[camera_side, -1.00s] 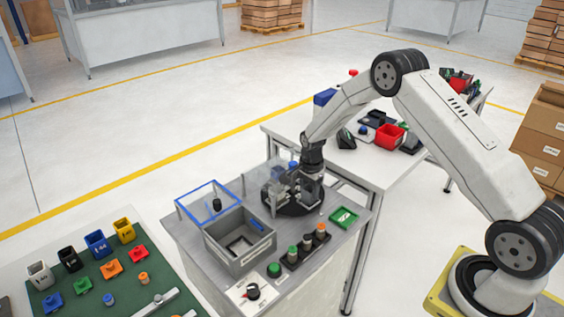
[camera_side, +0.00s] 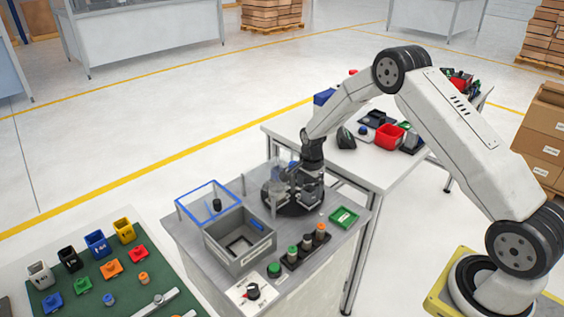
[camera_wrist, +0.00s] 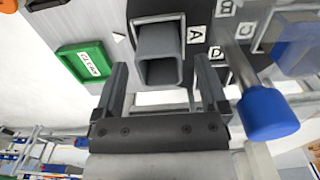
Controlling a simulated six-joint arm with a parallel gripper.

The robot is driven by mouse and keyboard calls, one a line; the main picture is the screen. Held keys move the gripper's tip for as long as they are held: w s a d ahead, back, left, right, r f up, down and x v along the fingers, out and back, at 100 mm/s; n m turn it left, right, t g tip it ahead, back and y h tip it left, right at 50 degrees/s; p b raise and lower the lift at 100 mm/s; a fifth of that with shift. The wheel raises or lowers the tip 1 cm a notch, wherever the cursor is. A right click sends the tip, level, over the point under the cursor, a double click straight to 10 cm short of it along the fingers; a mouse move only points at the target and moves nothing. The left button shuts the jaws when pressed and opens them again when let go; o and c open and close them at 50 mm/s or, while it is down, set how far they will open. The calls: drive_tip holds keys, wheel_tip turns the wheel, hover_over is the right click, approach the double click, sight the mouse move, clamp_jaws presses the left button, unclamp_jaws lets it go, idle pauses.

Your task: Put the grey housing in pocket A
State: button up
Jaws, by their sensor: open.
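The grey housing (camera_wrist: 160,55), a hollow square tube, stands beside the label A (camera_wrist: 195,34) on the dark round fixture (camera_wrist: 143,10) in the wrist view. Its lower end is at the pocket there; how deep it sits I cannot tell. My gripper (camera_wrist: 163,85) is open, with one finger on each side of the housing and visible gaps to it. In the side view my gripper (camera_side: 306,184) is over the dark turntable (camera_side: 283,209), where clear parts and the fingers hide the housing.
A blue-capped cylinder (camera_wrist: 266,113) stands close to the right finger in the wrist view. A green tray (camera_side: 344,217) lies right of the turntable. A grey bin (camera_side: 222,247), a blue-edged clear frame (camera_side: 190,190) and a black holder with several pegs (camera_side: 291,262) are nearby.

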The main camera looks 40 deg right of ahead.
wheel_tip(320, 180, up, 11)
idle(0.5)
idle(0.5)
drive_tip(key=s+a+r+n+t, duration=0.1)
drive_tip(key=s+a+r+n, duration=0.1)
drive_tip(key=s+a+n, duration=0.4)
drive_tip(key=s+a+r+n+t, duration=0.1)
drive_tip(key=s+a+n, duration=0.5)
drive_tip(key=s+n, duration=0.6)
drive_tip(key=s+r, duration=0.1)
drive_tip(key=s, duration=0.3)
drive_tip(key=shift+a+t, duration=0.25)
drive_tip(key=shift+t, duration=0.05)
drive_tip(key=shift+c, duration=0.2)
